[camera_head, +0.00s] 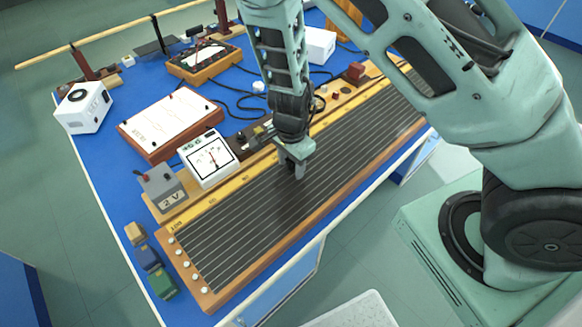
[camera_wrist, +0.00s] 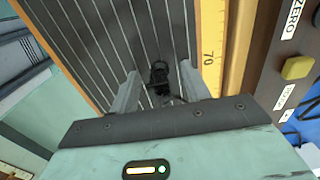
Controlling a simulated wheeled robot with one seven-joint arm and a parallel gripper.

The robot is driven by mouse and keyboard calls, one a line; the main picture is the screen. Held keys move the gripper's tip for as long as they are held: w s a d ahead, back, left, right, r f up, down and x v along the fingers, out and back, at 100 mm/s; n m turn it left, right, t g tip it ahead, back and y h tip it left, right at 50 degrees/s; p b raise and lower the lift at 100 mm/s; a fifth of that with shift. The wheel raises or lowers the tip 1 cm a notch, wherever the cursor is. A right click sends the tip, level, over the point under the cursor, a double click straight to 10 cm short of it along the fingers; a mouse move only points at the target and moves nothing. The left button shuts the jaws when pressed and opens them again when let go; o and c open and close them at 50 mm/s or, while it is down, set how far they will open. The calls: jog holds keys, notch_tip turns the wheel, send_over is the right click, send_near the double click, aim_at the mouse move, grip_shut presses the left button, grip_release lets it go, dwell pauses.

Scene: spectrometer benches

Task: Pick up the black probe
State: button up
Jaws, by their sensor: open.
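The black probe (camera_wrist: 160,74) shows in the wrist view as a small dark piece with a ring-like top, over the dark wired board (camera_wrist: 105,30). My gripper (camera_wrist: 160,88) is open, with one pale finger on each side of the probe; I cannot tell whether either finger touches it. In the head view my gripper (camera_head: 294,168) points down over the middle of the long wooden-framed board (camera_head: 250,215). The lower part of the probe is hidden in the wrist view.
A yellow scale (camera_wrist: 212,45) runs beside the wires. A white meter (camera_head: 208,160), a grey 2 V box (camera_head: 162,187) and a galvanometer-like box with a yellow button (camera_wrist: 298,68) stand along the board. Small blocks (camera_head: 150,258) lie at the blue table's near-left edge.

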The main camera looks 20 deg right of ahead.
jog(key=shift+c, duration=0.4)
grip_shut()
